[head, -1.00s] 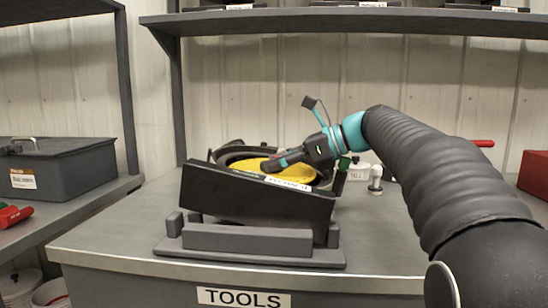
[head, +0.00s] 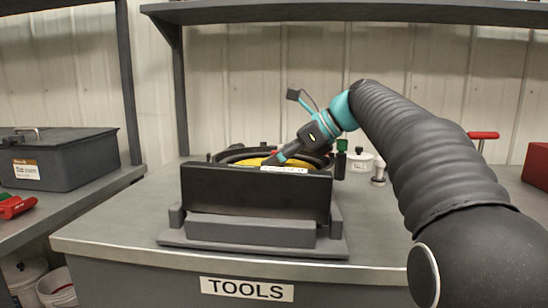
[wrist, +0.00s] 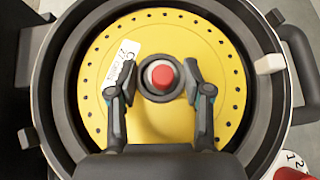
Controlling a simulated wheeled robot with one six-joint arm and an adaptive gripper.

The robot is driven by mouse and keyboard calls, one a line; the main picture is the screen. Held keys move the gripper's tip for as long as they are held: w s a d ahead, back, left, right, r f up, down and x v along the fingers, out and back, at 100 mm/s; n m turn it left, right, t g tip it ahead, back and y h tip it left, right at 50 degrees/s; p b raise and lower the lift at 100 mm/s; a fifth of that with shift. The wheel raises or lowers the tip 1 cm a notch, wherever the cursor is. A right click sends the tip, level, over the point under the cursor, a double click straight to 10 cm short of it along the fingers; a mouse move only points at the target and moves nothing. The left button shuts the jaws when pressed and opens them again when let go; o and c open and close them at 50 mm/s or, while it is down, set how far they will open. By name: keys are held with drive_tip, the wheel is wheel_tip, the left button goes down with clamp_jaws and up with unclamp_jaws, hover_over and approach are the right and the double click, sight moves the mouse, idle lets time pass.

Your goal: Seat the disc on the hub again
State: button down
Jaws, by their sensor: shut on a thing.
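The yellow disc (wrist: 215,60), with small holes around its rim and a white label (wrist: 122,62), lies inside the round black housing (wrist: 65,40) in the wrist view. A red-topped hub (wrist: 162,75) with a grey collar shows at the disc's centre. My gripper (wrist: 161,78) has one finger on each side of this centre and is closed on the disc's middle part; the exact contact is hard to see. In the head view, my gripper (head: 272,160) reaches into the housing from the right, and only a sliver of the disc (head: 243,161) shows. Whether the disc is fully down cannot be told.
The housing's black front (head: 255,193) stands on a grey base (head: 250,247) on the TOOLS bench (head: 120,235). A shelf (head: 350,18) hangs above. The bench's left front is clear.

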drive_tip(key=shift+w+d+f, duration=0.15)
drive_tip(key=shift+d+f, duration=0.2)
drive_tip(key=shift+f, duration=0.15)
drive_tip(key=shift+w+r, duration=0.15)
drive_tip(key=shift+r, duration=0.1)
drive_tip(key=shift+a+r, duration=0.25)
drive_tip(key=shift+r, duration=0.1)
idle(0.4)
idle(0.5)
drive_tip(key=shift+c, duration=2)
unclamp_jaws()
drive_tip(key=shift+c, duration=0.3)
drive_tip(key=shift+c, duration=1.3)
drive_tip(key=shift+c, duration=0.3)
